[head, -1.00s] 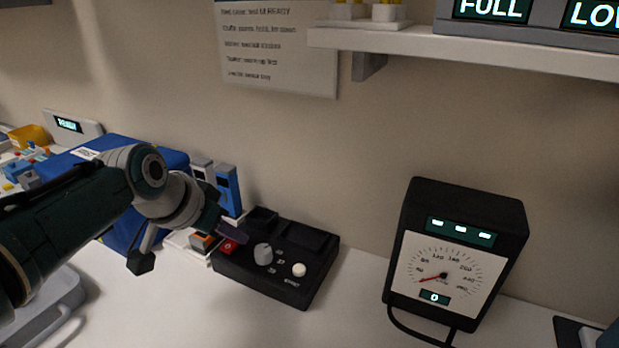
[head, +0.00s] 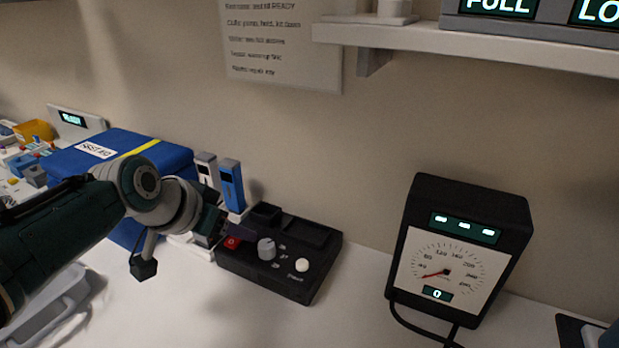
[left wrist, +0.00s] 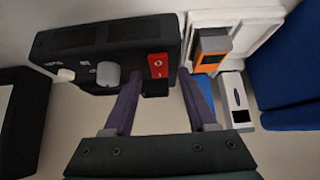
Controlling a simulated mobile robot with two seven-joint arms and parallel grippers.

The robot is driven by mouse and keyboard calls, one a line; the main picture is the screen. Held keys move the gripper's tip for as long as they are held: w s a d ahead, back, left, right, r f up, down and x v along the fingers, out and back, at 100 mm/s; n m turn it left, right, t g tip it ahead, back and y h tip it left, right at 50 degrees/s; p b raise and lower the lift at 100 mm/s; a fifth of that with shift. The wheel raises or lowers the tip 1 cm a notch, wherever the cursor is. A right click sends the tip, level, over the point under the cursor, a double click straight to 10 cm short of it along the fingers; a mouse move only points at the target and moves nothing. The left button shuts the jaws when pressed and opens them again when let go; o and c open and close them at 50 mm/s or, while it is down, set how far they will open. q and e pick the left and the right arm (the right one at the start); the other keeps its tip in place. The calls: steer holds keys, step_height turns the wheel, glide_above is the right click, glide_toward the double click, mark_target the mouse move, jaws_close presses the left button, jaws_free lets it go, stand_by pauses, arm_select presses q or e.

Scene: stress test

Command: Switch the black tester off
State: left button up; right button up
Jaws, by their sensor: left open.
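The black tester (head: 322,262) lies on the white counter below the wall. It has a grey knob (head: 267,249), a white button (head: 302,265) and a red rocker switch (head: 232,242) at its left end. In the left wrist view the red switch (left wrist: 158,65) shows whole on the tester (left wrist: 112,35). My left gripper (head: 226,231) is over the tester's left end. In the left wrist view its two purple fingers (left wrist: 162,88) are apart and empty, with the switch ahead between them. Contact cannot be told. My right gripper is out of view.
A blue box (head: 165,158) stands behind my left arm. Blue and grey handheld devices (head: 232,186) stand beside the tester, with an orange device (left wrist: 212,50) close by. A black dial gauge (head: 462,255) with a cable stands right. The counter in front of the tester is clear.

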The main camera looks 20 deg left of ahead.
arm_select(q)
steer(key=p+v, duration=0.4)
steer(key=v, duration=0.6)
steer(key=shift+d+f, duration=0.1)
steer(key=s+d+r+g, duration=0.1)
steer(key=s+d, duration=0.2)
steer(key=s, duration=0.4)
steer(key=s+d+r+m+g, duration=0.1)
steer(key=s+d+g, duration=0.1)
steer(key=s+d, duration=0.3)
steer(key=s+d+r+g, duration=0.1)
steer(key=s+d, duration=0.1)
steer(key=s, duration=0.6)
step_height(320, 180, up, 38)
steer(key=p, duration=3.7)
steer(key=shift+s+p, duration=0.3)
steer(key=shift+d, duration=0.15)
